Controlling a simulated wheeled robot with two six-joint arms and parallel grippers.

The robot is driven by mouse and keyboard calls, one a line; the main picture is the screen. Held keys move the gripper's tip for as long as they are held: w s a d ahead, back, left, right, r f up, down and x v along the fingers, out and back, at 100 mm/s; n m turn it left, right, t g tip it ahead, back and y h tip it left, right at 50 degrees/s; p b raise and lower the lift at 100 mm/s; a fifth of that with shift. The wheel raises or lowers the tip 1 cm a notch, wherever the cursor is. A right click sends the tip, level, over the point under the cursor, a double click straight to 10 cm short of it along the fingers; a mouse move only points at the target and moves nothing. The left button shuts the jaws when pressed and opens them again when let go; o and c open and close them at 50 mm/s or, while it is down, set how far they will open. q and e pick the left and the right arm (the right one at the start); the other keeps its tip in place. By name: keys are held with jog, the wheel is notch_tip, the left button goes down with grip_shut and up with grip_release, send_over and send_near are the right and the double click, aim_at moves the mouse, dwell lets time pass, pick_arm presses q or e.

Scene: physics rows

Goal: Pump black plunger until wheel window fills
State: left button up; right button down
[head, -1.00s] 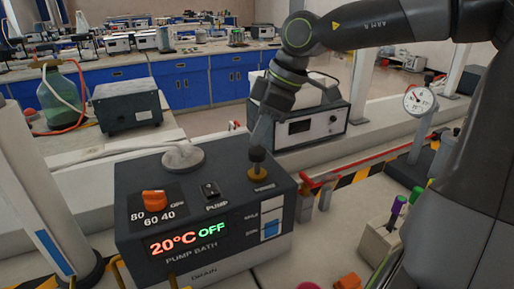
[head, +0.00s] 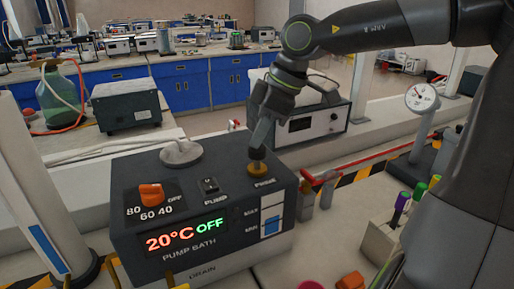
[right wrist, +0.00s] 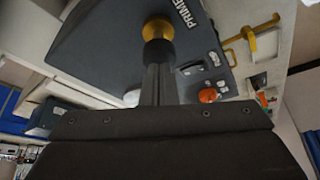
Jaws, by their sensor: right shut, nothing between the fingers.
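The black plunger (head: 257,154) stands in a brass collar (head: 257,168) on top of the dark pump bath (head: 190,190), at the PRIME label. My right gripper (head: 260,142) points down at the plunger's top, shut with nothing between its fingers. In the right wrist view the fingertips (right wrist: 157,68) meet the dark knob (right wrist: 157,50) end-on; the brass collar (right wrist: 157,30) lies just beyond. Whether they press on it I cannot tell. The level window (head: 271,226) on the front right shows blue in its lower part, beside MAX and MIN labels. My left gripper is not in view.
The bath has an orange knob (head: 151,194), a PUMP switch (head: 210,188) and a display (head: 186,236) reading 20°C OFF. A grey instrument (head: 310,124) stands behind. A dial gauge (head: 421,97) and a holder with coloured pens (head: 400,212) are at right.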

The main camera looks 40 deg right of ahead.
jog(key=shift+f+b, duration=0.55)
jog(key=shift+f, duration=0.15)
jog(key=shift+r, duration=0.15)
jog(key=shift+r+p, duration=0.4)
jog(key=shift+r, duration=0.1)
jog(key=shift+r+p, duration=0.45)
jog(key=shift+r, duration=0.65)
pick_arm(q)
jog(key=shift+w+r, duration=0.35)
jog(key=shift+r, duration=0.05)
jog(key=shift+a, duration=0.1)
